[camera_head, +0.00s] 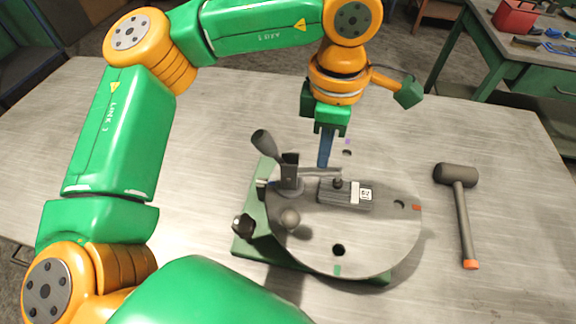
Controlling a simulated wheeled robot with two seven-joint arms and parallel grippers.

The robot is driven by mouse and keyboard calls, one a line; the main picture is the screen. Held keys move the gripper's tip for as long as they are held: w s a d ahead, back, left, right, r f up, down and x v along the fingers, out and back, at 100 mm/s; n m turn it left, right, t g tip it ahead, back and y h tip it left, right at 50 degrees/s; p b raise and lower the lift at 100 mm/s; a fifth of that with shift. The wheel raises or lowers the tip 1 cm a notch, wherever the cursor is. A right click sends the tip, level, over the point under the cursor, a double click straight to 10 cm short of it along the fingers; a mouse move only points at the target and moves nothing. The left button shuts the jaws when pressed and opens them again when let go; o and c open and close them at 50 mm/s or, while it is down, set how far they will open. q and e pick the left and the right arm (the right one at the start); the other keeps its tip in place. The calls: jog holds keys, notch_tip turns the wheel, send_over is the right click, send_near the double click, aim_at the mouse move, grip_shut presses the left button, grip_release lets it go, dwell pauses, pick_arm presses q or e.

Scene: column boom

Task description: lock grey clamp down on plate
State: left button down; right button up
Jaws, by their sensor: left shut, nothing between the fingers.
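The grey clamp (290,172) stands on the left part of the round grey plate (375,250). Its dark handle (264,145) is tilted up to the left. Its arm reaches right to a dark tip over a ribbed dark block (346,194) with a white label, which lies on the plate. I cannot tell whether the tip presses on the block. My left gripper (325,164) is shut and empty, its blue fingers pointing down behind the clamp arm, right of the handle. The fingers hide a bit of the plate's far edge. My right gripper is not in view.
The plate sits on a green base (255,236) with a black knob (242,224) at its left. A mallet (459,200) lies to the right on the grey table (510,180). A green bench (520,60) with a red bin (515,16) stands behind right. The table's right side is mostly clear.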

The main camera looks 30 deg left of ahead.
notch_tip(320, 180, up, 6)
jog(key=p, duration=0.5)
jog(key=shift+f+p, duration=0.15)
jog(key=shift+p, duration=0.15)
